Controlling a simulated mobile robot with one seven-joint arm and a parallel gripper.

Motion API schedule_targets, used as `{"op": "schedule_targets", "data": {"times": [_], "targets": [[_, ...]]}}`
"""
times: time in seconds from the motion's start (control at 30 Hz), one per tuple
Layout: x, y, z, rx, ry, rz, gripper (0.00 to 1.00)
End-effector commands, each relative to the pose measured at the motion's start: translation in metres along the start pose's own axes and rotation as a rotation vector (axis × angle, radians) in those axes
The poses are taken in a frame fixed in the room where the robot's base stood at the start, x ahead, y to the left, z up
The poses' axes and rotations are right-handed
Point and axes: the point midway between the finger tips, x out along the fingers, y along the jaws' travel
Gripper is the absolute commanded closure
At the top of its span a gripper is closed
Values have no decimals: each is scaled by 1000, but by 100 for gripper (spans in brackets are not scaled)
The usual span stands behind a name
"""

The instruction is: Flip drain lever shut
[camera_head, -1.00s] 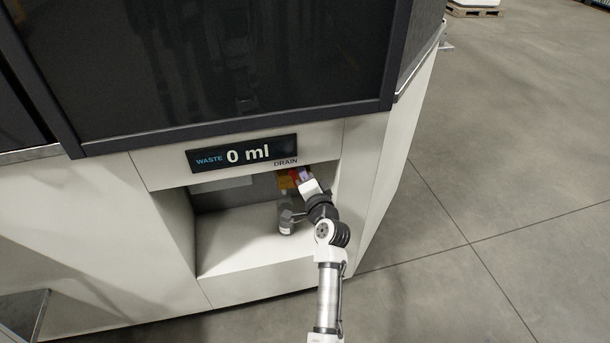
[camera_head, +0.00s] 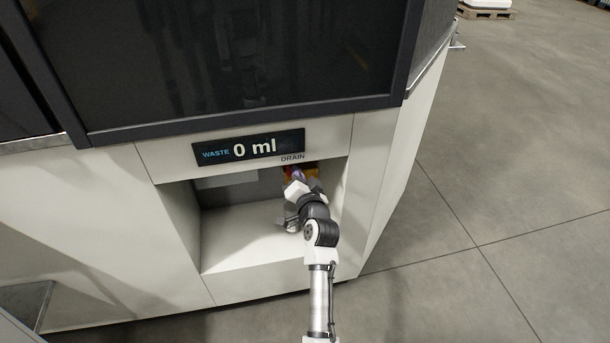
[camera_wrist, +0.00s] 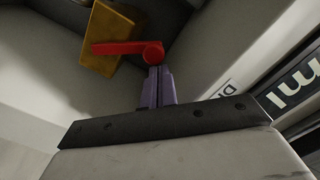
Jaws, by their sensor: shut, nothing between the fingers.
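The red drain lever (camera_wrist: 128,48) shows in the wrist view, mounted on a yellow valve body (camera_wrist: 104,42). Its rounded pivot end lies just beyond my fingertips, and its arm points left across the yellow body. My gripper (camera_wrist: 156,72) has its purple fingers closed together with nothing between them, their tips at or very near the lever's rounded end; I cannot tell if they touch. In the head view my gripper (camera_head: 297,176) reaches into the recess under the DRAIN label, and it covers most of the red and yellow valve (camera_head: 312,173).
The white recess (camera_head: 235,250) has side walls and an upper edge close around my arm. A display (camera_head: 248,147) above it reads WASTE 0 ml. A grey cylindrical part (camera_head: 291,222) is partly hidden by my wrist. Open concrete floor lies to the right.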

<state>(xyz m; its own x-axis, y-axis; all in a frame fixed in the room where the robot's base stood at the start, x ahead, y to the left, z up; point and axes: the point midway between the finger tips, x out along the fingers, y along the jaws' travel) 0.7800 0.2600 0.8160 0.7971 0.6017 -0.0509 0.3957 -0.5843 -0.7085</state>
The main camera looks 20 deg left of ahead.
Motion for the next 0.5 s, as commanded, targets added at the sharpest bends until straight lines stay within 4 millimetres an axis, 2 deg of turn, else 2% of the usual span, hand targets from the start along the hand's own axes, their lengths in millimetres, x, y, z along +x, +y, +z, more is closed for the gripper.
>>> {"op": "schedule_targets", "data": {"times": [0.5], "targets": [[3,-7,46,-490,-1,36,100]]}}
